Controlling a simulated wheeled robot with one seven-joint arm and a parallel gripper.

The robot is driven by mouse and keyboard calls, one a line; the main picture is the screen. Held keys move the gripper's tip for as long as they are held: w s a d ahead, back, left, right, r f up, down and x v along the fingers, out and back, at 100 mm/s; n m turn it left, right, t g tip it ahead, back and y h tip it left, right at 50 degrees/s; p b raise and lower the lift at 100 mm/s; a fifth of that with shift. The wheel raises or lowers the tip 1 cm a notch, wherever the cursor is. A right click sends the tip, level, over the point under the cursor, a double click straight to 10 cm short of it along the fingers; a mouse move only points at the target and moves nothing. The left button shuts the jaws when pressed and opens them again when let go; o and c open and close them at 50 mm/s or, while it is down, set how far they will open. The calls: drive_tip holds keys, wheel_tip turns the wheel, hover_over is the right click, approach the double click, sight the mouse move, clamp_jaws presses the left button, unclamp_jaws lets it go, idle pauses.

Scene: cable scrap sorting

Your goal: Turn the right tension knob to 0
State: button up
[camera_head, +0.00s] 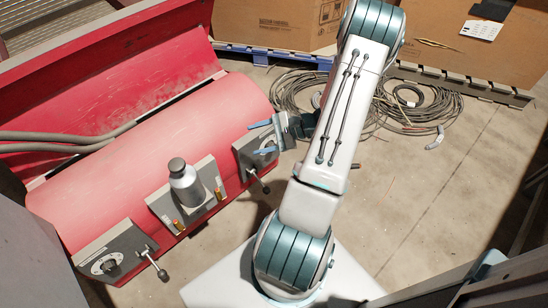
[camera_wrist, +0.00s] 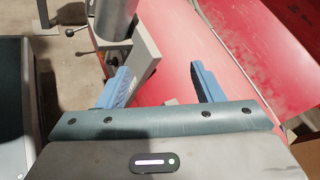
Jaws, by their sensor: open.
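The right tension knob sits on the right grey panel (camera_head: 246,160) of the red machine in the head view. My gripper covers much of this panel, so the knob's pointer and setting cannot be read. My gripper (camera_head: 263,138) is open, its two blue fingers spread over the panel, with nothing seen held between them. In the wrist view my gripper (camera_wrist: 162,86) also shows open, with a grey plate (camera_wrist: 145,65) beyond the left finger. I cannot tell whether a finger touches the knob, and no dial face shows in the wrist view.
A lever with a dark ball end (camera_head: 265,189) sticks out below the right panel. A grey metal bottle (camera_head: 184,183) stands on the middle plate. The left panel (camera_head: 103,255) carries another dial and lever. Cable coils (camera_head: 300,92) lie on the floor behind my arm, near cardboard boxes (camera_head: 265,25).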

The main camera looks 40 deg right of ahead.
drive_tip(key=s+d+f+m+t+h+b, duration=0.3)
drive_tip(key=d+f+m+t+h+b, duration=0.3)
drive_tip(key=f, duration=0.7)
drive_tip(key=s+d+f+m+t+h+b, duration=0.2)
drive_tip(key=d+f+m+t+h+b, duration=0.15)
drive_tip(key=d+f+m, duration=0.65)
drive_tip(key=w+a+f+n+b, duration=0.1)
drive_tip(key=w+b, duration=0.1)
drive_tip(key=w, duration=0.4)
drive_tip(key=w+a+f+n+b, duration=0.1)
drive_tip(key=w+a, duration=0.1)
drive_tip(key=w, duration=0.5)
drive_tip(key=shift+a+h+b, duration=0.3)
drive_tip(key=shift+h+b, duration=0.1)
drive_tip(key=shift+h, duration=0.05)
drive_tip(key=shift+w, duration=0.1)
drive_tip(key=c, duration=1)
